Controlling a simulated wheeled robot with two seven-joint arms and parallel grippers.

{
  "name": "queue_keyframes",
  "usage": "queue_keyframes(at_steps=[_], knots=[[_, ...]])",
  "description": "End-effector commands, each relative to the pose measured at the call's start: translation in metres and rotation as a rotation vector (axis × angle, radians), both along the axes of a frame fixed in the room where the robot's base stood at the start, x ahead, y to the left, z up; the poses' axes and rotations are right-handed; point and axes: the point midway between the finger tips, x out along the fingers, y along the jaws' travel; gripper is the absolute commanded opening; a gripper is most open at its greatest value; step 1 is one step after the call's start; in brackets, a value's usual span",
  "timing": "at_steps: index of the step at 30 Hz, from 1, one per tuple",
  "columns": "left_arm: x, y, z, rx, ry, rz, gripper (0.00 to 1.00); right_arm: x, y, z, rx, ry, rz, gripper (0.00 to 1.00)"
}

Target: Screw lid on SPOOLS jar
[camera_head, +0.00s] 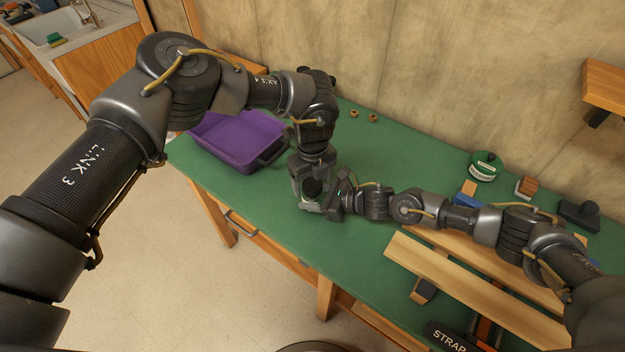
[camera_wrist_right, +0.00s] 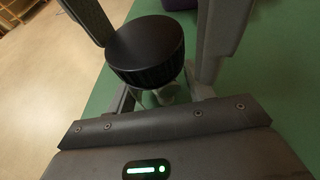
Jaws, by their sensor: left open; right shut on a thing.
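The jar shows in the right wrist view as a small strip of clear glass (camera_wrist_right: 165,97) under a round black lid (camera_wrist_right: 145,50). The lid sits over the jar's mouth; I cannot tell whether it is threaded on. My right gripper (camera_head: 322,203) is shut on the jar near the table's front edge. My left gripper (camera_head: 308,188) points down from above, open, with its fingers on either side of the lid; one dark finger and one grey finger also show in the right wrist view. The SPOOLS label is not visible, and the grippers hide most of the jar.
A purple bin (camera_head: 235,140) stands on the green table (camera_head: 270,215) to the left. Two small brown rings (camera_head: 364,115) lie at the back. A green-lidded tin (camera_head: 484,166), a black stamp-like block (camera_head: 579,213) and wooden planks (camera_head: 470,285) are on the right. A wall rises behind.

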Motion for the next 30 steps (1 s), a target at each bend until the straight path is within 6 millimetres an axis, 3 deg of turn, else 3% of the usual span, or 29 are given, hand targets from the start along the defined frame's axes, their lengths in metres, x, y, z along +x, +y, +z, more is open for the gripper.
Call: queue_keyframes(at_steps=[7,21,30], knots=[[0.001,0.0,0.011,0.0,-0.001,0.0,0.74,0.0,0.0,0.0,0.0,0.0,0.0,0.0],[0.001,0.0,0.099,0.0,-0.001,0.0,0.74,0.0,0.0,0.0,0.0,0.0,0.0,0.0],[0.0,0.0,0.12,-0.001,0.001,0.001,0.74,0.0,0.0,0.0,0.0,0.0,0.0,0.0]])
